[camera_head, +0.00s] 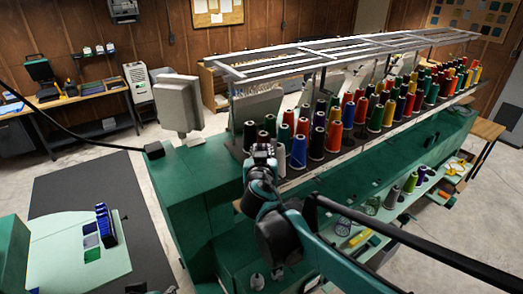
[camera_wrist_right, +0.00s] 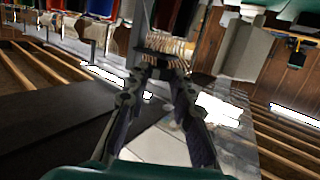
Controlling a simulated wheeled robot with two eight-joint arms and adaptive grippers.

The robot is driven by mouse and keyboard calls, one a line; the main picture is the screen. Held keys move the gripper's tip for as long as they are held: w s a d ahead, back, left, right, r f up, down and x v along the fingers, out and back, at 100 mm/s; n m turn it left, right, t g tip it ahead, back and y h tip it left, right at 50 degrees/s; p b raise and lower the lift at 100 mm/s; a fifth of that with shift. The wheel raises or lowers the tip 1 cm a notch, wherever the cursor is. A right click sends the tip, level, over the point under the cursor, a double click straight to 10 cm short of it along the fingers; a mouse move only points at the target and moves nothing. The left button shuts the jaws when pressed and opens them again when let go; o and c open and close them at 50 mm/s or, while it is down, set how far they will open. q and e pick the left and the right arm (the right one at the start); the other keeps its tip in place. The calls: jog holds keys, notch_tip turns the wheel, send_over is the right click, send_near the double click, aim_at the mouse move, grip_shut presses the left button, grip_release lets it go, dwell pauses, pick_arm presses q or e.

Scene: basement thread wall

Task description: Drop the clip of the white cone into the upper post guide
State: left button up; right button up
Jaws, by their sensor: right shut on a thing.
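My right gripper (camera_head: 263,151) is at the near left end of the cone rows, below the overhead rack. In the wrist view the right gripper (camera_wrist_right: 164,63) has its fingertips drawn together on something small, which is too dark and small to make out; I cannot tell its shape. Just beyond the tips is a dark bar with a row of copper-coloured pins (camera_wrist_right: 166,45). A pale cone (camera_head: 281,160), likely the white one, stands right beside the gripper and is partly hidden by it. I cannot pick out the upper post guide with certainty. My left gripper is out of view.
Many coloured thread cones (camera_head: 334,136) stand in rows on the green machine. A grey metal rack (camera_head: 300,62) runs above them on posts. A grey box-shaped unit (camera_head: 179,103) stands to the left. A lower shelf holds more spools (camera_head: 391,197).

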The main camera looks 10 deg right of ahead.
jog(key=shift+w+d+f, duration=0.15)
jog(key=shift+w+d, duration=0.15)
jog(key=shift+d, duration=0.05)
jog(key=shift+s+a, duration=0.25)
jog(key=shift+s, duration=0.05)
jog(key=shift+w+d, duration=0.1)
jog(key=shift+w, duration=0.05)
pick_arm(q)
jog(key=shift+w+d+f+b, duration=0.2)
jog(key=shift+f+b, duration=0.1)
pick_arm(e)
jog(key=shift+f, duration=0.25)
jog(key=o, duration=0.9)
